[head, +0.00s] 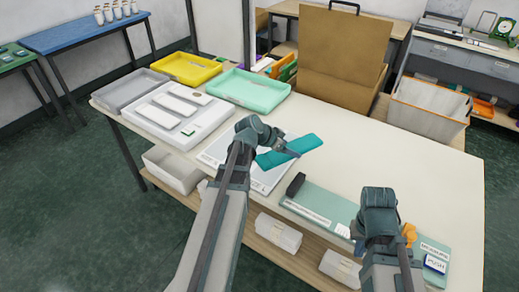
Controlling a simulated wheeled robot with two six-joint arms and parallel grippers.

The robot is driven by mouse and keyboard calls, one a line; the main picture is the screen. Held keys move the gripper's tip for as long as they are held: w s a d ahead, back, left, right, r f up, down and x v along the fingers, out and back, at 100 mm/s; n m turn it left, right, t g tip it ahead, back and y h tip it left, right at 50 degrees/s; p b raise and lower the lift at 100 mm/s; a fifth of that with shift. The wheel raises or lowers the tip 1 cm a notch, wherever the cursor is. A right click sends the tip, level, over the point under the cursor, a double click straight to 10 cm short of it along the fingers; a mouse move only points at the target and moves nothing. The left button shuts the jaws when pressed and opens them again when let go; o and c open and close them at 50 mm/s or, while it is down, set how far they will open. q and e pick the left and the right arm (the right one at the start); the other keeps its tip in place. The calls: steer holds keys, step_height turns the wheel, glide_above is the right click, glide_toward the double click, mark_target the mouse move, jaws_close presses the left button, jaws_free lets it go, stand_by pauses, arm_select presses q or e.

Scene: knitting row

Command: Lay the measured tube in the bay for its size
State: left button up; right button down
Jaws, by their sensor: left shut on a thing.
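A teal tube (303,144), flat and long, is held by my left gripper (288,150), which is shut on it. It is over a white sheet or board (268,183) with printed marks on the table; I cannot tell whether it touches the board. A grey tray (118,99), a yellow tray (187,80) and a mint tray (268,105) stand at the table's back left; their size labels cannot be read. My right gripper (408,238) is at the front right, its fingers mostly hidden behind its own arm, beside a small orange thing.
A white tray (188,138) with several pale pieces stands in front of the coloured trays. A green mat (335,208) with a dark block (296,184) lies along the front edge. A brown case (335,45) stands behind the table. The table's middle right (400,145) is clear.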

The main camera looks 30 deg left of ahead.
arm_select(q)
steer(key=s+a+f+n+y+b, duration=0.1)
steer(key=s+a, duration=0.2)
steer(key=a, duration=0.3)
steer(key=s+a+f+n+y+b, duration=0.1)
steer(key=s+a+n, duration=0.1)
steer(key=s+a, duration=0.2)
steer(key=s+a+f+n+t+y+b, duration=0.1)
steer(key=s+a+n, duration=0.1)
steer(key=a, duration=0.6)
steer(key=shift+s+a+f+y, duration=0.2)
steer(key=shift+s, duration=0.2)
steer(key=shift+s+a+f+y, duration=0.2)
steer(key=shift+s, duration=0.2)
steer(key=w, duration=0.5)
steer(key=w+d+f+b, duration=0.1)
steer(key=w, duration=0.4)
steer(key=w+d, duration=0.1)
steer(key=w, duration=0.4)
steer(key=shift+w+f, duration=0.2)
steer(key=shift+w, duration=0.1)
step_height(320, 180, down, 4)
steer(key=b, duration=0.4)
steer(key=shift+w+r, duration=0.15)
steer(key=shift+r, duration=0.1)
steer(key=shift+f, duration=0.1)
steer(key=shift+f+b, duration=0.15)
steer(key=shift+b, duration=0.15)
steer(key=o, duration=1.1)
steer(key=shift+c, duration=0.2)
